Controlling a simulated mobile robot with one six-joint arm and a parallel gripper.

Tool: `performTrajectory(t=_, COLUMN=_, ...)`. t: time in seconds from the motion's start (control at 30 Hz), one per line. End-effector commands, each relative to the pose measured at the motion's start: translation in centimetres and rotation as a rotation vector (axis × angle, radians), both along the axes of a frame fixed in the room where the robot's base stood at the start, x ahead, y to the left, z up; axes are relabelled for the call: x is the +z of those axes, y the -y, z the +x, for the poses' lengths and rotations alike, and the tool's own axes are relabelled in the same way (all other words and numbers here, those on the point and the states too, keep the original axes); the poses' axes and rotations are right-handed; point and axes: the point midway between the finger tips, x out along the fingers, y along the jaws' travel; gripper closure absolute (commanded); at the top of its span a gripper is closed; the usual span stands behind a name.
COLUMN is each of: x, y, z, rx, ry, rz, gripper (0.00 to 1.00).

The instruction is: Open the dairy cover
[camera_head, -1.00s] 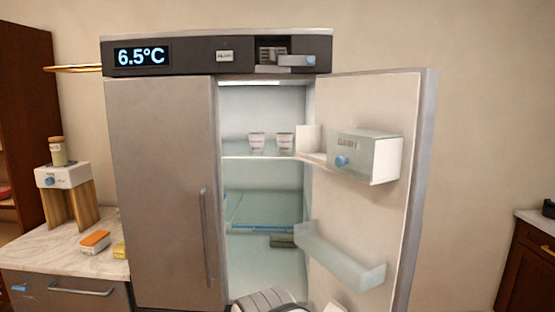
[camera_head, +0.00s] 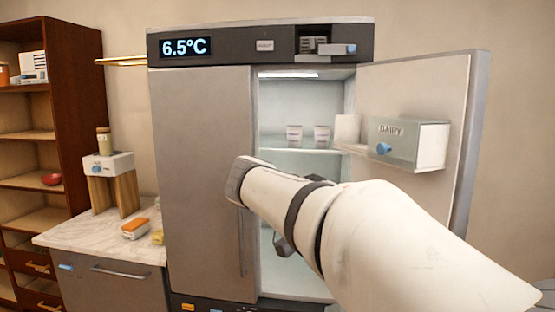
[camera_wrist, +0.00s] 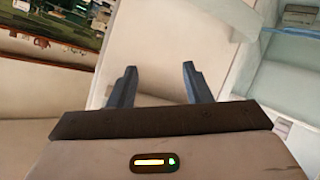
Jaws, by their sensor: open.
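The dairy cover (camera_head: 404,148) is a pale, see-through front on a white box high on the inside of the open fridge door. It carries the word DAIRY and a blue knob (camera_head: 383,149), and it looks closed. In the wrist view, my gripper (camera_wrist: 158,85) is open, its two dark fingers apart with nothing between them. A pale panel fills the space beyond the fingers. I cannot make out the dairy cover for sure there. In the head view, my white arm crosses the lower right, below the dairy box, and my fingertips are not clearly visible.
The right fridge door (camera_head: 462,150) stands open; the left door (camera_head: 200,180) is shut. Two small cups (camera_head: 294,133) stand on an inner shelf. A marble-topped counter (camera_head: 80,232) and a dark wooden shelf unit (camera_head: 75,130) are at the left.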

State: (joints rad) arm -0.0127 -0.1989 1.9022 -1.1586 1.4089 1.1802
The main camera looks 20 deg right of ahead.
Motion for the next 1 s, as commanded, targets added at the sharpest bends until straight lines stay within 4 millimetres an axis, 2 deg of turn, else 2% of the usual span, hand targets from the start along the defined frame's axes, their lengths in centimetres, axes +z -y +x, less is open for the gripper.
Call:
performTrajectory(t=0.03, x=1.9, y=0.6, z=0.9, rx=-0.055, ry=0.086, rz=-0.079, gripper=0.55)
performTrajectory(t=0.13, x=5.9, y=1.3, z=1.9, rx=-0.143, ry=0.262, rz=-0.223, gripper=0.55)
performTrajectory(t=0.2, x=8.0, y=1.4, z=2.2, rx=-0.182, ry=0.357, rz=-0.296, gripper=0.55)
performTrajectory(t=0.33, x=10.2, y=1.6, z=2.5, rx=-0.219, ry=0.462, rz=-0.373, gripper=0.55)
performTrajectory(t=0.47, x=10.9, y=2.5, z=2.5, rx=-0.229, ry=0.488, rz=-0.393, gripper=0.55)
performTrajectory(t=0.8, x=10.9, y=7.7, z=2.4, rx=-0.229, ry=0.484, rz=-0.390, gripper=0.55)
performTrajectory(t=1.0, x=10.7, y=9.2, z=2.5, rx=-0.226, ry=0.483, rz=-0.389, gripper=0.55)
